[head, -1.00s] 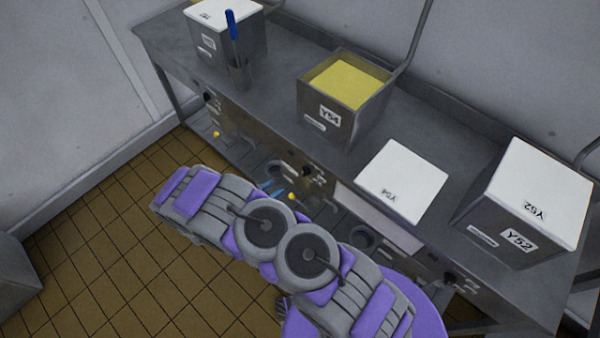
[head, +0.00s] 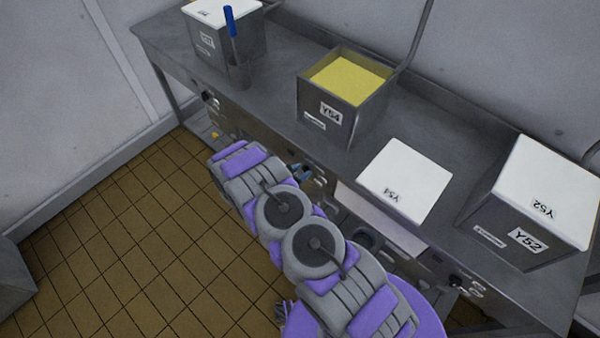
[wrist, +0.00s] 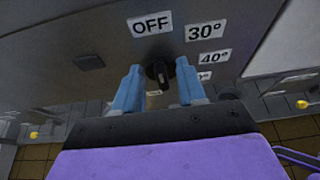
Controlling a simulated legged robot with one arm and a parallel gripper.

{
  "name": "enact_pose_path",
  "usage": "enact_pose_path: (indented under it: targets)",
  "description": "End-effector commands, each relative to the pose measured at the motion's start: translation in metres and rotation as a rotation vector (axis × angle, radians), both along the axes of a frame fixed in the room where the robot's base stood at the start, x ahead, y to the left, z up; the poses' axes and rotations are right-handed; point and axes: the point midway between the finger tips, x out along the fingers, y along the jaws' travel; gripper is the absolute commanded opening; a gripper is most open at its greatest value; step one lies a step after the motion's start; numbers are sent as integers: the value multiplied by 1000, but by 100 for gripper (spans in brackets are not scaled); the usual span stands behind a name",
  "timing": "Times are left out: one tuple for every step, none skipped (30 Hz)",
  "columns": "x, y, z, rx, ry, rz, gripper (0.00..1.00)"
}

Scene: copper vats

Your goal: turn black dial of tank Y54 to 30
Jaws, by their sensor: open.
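Tank Y54 (head: 318,126) is an open grey metal box with yellow contents (head: 348,80), standing on the counter in the head view. In the wrist view the black dial (wrist: 158,73) sits on the panel below labels OFF (wrist: 150,24) and 30° (wrist: 206,31), with a 40° label lower right. The dial's bar looks close to upright, leaning toward OFF; its exact setting is hard to tell. My gripper (wrist: 158,84) is open, its blue fingers on either side of the dial, not visibly closed on it. In the head view my arm hides most of the dial's area.
A white lid marked Y54 (head: 404,181) lies on the counter, right of the tank. Lidded tank Y52 (head: 510,220) stands farther right, another lidded tank (head: 215,45) at the far left. A blue-handled tool (head: 231,24) stands beside it. Yellow knobs (wrist: 302,104) show below.

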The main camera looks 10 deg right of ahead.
Motion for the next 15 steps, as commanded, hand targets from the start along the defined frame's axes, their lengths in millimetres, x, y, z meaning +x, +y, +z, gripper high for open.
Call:
enact_pose_path:
  targets:
    - [1,0,0,0,0,0,40]
    - [1,0,0,0,0,1,40]
    - [1,0,0,0,0,1,40]
    - [1,0,0,0,0,1,40]
    - [1,0,0,0,0,1,40]
    - [1,0,0,0,0,1,40]
    - [1,0,0,0,0,1,40]
    - [1,0,0,0,0,1,38]
    - [1,0,0,0,0,1,35]
    - [1,0,0,0,0,1,32]
    - [1,0,0,0,0,1,29]
    - [1,0,0,0,0,1,25]
    - [1,0,0,0,0,1,22]
    - [1,0,0,0,0,1,19]
    - [1,0,0,0,0,1,16]
